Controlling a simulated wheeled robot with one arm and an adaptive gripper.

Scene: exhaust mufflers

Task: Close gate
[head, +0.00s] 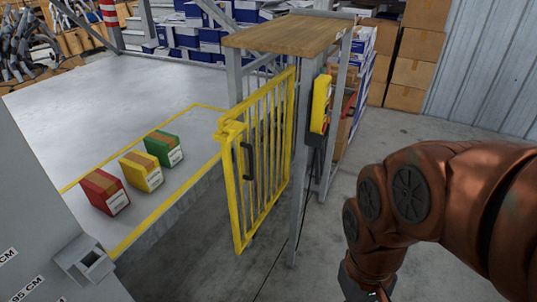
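The yellow barred gate (265,160) stands open in the middle of the head view, swung out from the platform edge. Its far side is by the grey post under a wooden-topped stand. A black handle (247,161) is on its near side, and a yellow latch piece (229,130) sits at its near top corner. A grey metal bracket (86,260) is on the grey panel at lower left, apart from the gate. My copper-coloured arm comes in from the right, bending down. My gripper is at or below the bottom edge, and its fingers cannot be made out.
Red (105,192), yellow (142,171) and green (164,148) boxes sit on the raised platform (110,88) at left, near its yellow edge line. A wooden-topped stand (290,35) with a yellow control box (320,103) stands behind the gate. Grey floor between gate and arm is clear.

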